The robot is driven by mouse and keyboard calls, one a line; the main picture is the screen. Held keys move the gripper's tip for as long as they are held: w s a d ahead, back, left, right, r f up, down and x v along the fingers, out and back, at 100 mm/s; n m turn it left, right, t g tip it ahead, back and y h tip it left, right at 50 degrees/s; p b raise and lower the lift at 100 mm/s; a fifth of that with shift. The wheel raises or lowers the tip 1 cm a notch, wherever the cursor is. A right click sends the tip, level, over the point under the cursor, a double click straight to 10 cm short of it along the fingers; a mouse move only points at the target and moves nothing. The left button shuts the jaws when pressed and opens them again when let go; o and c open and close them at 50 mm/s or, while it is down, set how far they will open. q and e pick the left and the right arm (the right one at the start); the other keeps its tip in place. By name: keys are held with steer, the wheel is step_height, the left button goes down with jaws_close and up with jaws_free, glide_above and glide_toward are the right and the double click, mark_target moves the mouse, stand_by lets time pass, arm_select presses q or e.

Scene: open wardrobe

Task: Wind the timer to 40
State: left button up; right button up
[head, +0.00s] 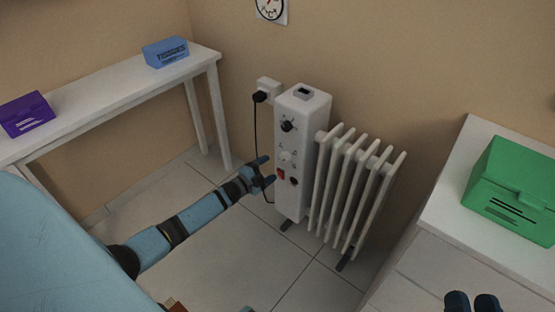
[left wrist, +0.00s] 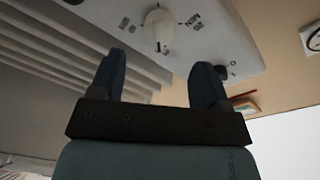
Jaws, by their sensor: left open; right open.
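The white heater control column (head: 301,200) stands beside a finned radiator. In the head view a small white timer knob (head: 287,156) sits midway on its front, below a black knob (head: 287,126). In the left wrist view the timer knob (left wrist: 160,28) is near the top, with "20" and "MIN" printed beside it; its exact setting is not readable. My left gripper (head: 267,171) is open and empty, just left of the column. Its fingers in the left wrist view (left wrist: 158,80) are apart, short of the knob. My right gripper (head: 473,301) is open at the bottom right.
The radiator fins (head: 355,190) stand right of the column. A red switch (head: 281,175) is below the timer knob. A black plug (head: 260,96) and cord hang at the wall. A white table (head: 105,95) is left; a green box (head: 512,190) sits on a white cabinet right.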

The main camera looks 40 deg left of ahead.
arm_select(q)
steer(key=p+v, duration=0.1)
steer(key=v, duration=0.6)
arm_select(e)
steer(key=shift+d+r+h, duration=0.3)
